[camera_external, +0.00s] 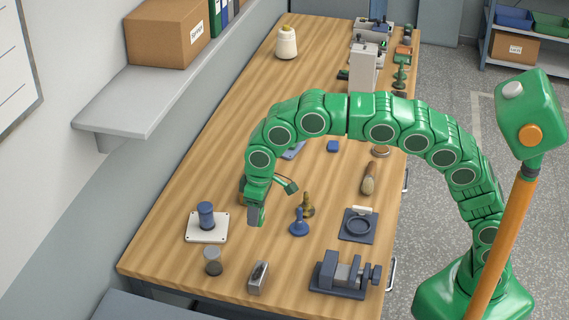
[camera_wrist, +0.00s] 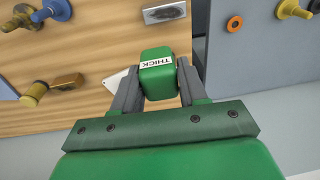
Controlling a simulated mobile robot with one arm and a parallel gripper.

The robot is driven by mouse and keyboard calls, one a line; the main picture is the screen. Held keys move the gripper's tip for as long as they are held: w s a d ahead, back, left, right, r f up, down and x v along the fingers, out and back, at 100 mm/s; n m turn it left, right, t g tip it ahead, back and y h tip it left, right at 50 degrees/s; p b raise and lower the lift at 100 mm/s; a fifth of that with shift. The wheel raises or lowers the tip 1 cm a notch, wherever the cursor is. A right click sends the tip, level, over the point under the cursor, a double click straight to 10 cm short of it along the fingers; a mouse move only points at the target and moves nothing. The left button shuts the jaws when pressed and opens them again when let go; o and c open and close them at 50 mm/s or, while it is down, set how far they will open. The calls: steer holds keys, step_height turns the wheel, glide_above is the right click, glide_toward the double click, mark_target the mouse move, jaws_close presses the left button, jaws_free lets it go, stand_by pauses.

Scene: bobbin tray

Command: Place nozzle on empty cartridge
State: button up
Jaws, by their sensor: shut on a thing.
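My gripper (camera_external: 256,216) is over the table's left middle in the external view. A blue flared piece (camera_external: 299,223), nozzle-like, stands on the table to the right of my gripper. A brass-coloured one (camera_external: 307,205) of similar shape stands just behind it. I cannot tell which thing is the empty cartridge.
A white plate (camera_external: 192,233) with a blue cylinder (camera_external: 206,215) is left of my gripper. A dark jar (camera_external: 213,260), a grey metal block (camera_external: 258,277) and a vise (camera_external: 341,274) stand along the front. A dark square holder (camera_external: 359,226) and a brush (camera_external: 369,181) lie right.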

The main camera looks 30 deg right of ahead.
steer(key=shift+w+a+f, duration=1.3)
steer(key=shift+a+f, duration=0.25)
steer(key=shift+a, duration=0.2)
steer(key=shift+w+a+f, duration=1.35)
steer(key=shift+a+f, duration=0.2)
steer(key=shift+a, duration=0.15)
steer(key=shift+w+a+f, duration=1.3)
steer(key=shift+a+f, duration=0.25)
steer(key=shift+a, duration=0.2)
steer(key=shift+f, duration=0.1)
steer(key=shift+w+a+f, duration=0.1)
steer(key=shift+a+f, duration=0.05)
steer(key=shift+f, duration=1.45)
steer(key=shift+f, duration=0.15)
steer(key=o, duration=1.1)
steer(key=shift+c, duration=0.2)
